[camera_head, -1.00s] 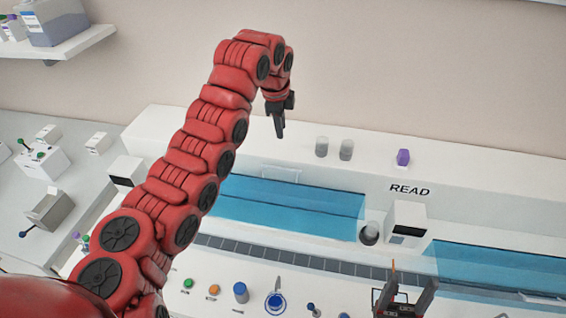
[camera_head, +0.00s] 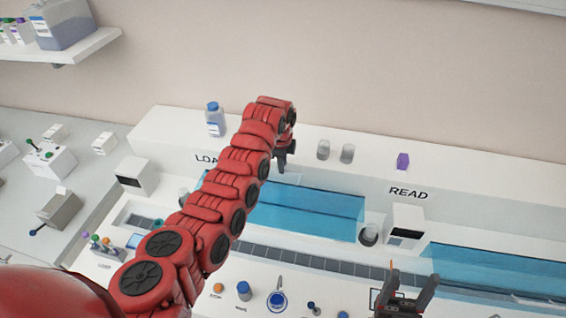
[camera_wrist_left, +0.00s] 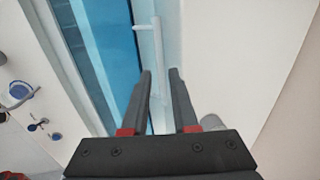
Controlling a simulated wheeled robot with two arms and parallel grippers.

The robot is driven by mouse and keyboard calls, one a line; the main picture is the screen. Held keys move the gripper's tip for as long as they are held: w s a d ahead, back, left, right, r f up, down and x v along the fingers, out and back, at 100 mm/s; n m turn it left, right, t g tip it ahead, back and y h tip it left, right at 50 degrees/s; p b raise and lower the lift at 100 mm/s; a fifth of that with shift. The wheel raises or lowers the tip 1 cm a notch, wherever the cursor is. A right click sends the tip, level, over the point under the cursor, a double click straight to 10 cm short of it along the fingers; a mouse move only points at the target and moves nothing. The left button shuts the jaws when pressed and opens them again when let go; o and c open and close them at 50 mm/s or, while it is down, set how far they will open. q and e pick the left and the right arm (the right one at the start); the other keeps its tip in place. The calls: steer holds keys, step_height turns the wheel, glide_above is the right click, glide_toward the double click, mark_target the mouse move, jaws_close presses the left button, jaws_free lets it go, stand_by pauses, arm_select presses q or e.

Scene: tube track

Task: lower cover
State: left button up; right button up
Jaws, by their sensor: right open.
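A blue translucent cover (camera_head: 310,206) lies along the left part of the white bench. A second blue cover (camera_head: 500,271) is at the right. In the left wrist view, a white bar handle (camera_wrist_left: 158,45) stands at the edge of the blue cover (camera_wrist_left: 112,45). My left gripper (camera_head: 281,168) points down by the cover's back edge. In its wrist view the fingers (camera_wrist_left: 160,74) are apart, with the handle just beyond and between the tips, apparently not gripped. My right gripper (camera_head: 412,283) is open and empty at the front, below the READ box.
A white box (camera_head: 407,222) stands between the covers by a round holder (camera_head: 369,235). Grey cylinders (camera_head: 335,151), a purple-capped item (camera_head: 402,161) and a blue-capped bottle (camera_head: 215,118) stand on the back ledge. Buttons and knobs (camera_head: 277,300) line the front.

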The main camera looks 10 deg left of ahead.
arm_select(q)
steer(key=shift+w+f, duration=0.25)
steer(key=shift+f, duration=0.75)
jaws_close()
stand_by(0.9)
